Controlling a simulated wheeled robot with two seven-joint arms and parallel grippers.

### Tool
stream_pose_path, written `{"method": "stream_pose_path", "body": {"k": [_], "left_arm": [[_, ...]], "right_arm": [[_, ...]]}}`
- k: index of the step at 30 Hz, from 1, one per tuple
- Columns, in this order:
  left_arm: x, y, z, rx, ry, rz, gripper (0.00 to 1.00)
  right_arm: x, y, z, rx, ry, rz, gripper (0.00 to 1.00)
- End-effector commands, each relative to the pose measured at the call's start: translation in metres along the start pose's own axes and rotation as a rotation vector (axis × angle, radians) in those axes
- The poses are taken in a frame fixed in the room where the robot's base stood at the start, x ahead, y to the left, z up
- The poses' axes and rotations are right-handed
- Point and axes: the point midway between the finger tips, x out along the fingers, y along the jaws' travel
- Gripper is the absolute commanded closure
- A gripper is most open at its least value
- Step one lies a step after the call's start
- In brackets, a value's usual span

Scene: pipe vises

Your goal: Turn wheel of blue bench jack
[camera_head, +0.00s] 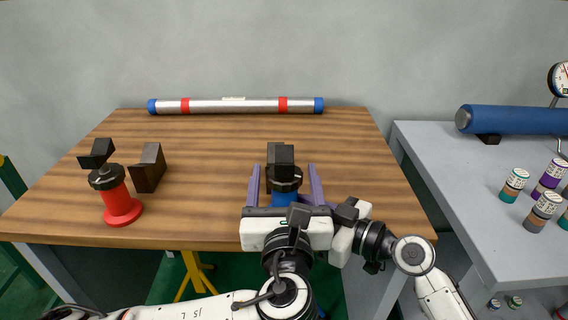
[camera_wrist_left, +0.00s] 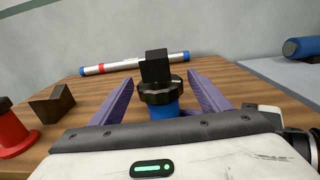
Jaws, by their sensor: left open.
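The blue bench jack (camera_head: 286,198) stands upright near the table's front edge. It has a blue body, a black hand wheel (camera_wrist_left: 160,92) and a black block on top (camera_wrist_left: 155,66). My left gripper (camera_head: 285,182) is open, its two purple fingers one on each side of the jack. In the left wrist view the jack stands between the fingers (camera_wrist_left: 160,92), with gaps to both at wheel height. The lower body is hidden by the gripper's palm. My right gripper (camera_head: 345,232) is beside the left one, and its fingers do not show clearly.
A red jack (camera_head: 121,204) with a black top and a dark block (camera_head: 149,168) stand at the left of the wooden table (camera_head: 215,145). A silver pipe (camera_head: 235,106) lies at the back. A grey table at right holds a blue cylinder (camera_head: 510,120) and several small cans.

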Motion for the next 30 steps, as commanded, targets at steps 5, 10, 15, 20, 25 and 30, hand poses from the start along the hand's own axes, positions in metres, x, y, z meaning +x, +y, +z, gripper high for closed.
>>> {"method": "stream_pose_path", "body": {"k": [5, 10, 15, 20, 25, 30], "left_arm": [[-0.039, 0.000, -0.001, -0.001, 0.003, -0.002, 0.30], [-0.063, 0.000, 0.000, 0.000, 0.000, 0.000, 0.30], [-0.071, 0.001, 0.000, 0.000, 0.000, 0.002, 0.30], [-0.072, 0.001, 0.001, 0.000, -0.001, 0.002, 0.30], [-0.071, 0.002, 0.000, 0.001, 0.000, -0.005, 0.30], [-0.065, 0.014, -0.006, 0.008, 0.001, -0.096, 0.30]], "right_arm": [[0.000, -0.001, 0.003, 0.001, -0.007, -0.003, 0.74], [0.000, -0.001, 0.003, 0.001, -0.007, -0.003, 0.74], [0.000, -0.001, 0.003, 0.001, -0.007, -0.003, 0.74], [0.000, -0.001, 0.003, 0.001, -0.007, -0.003, 0.74], [0.000, -0.001, 0.003, 0.001, -0.007, -0.003, 0.74], [0.000, -0.001, 0.003, 0.001, -0.007, -0.003, 0.74]]}}
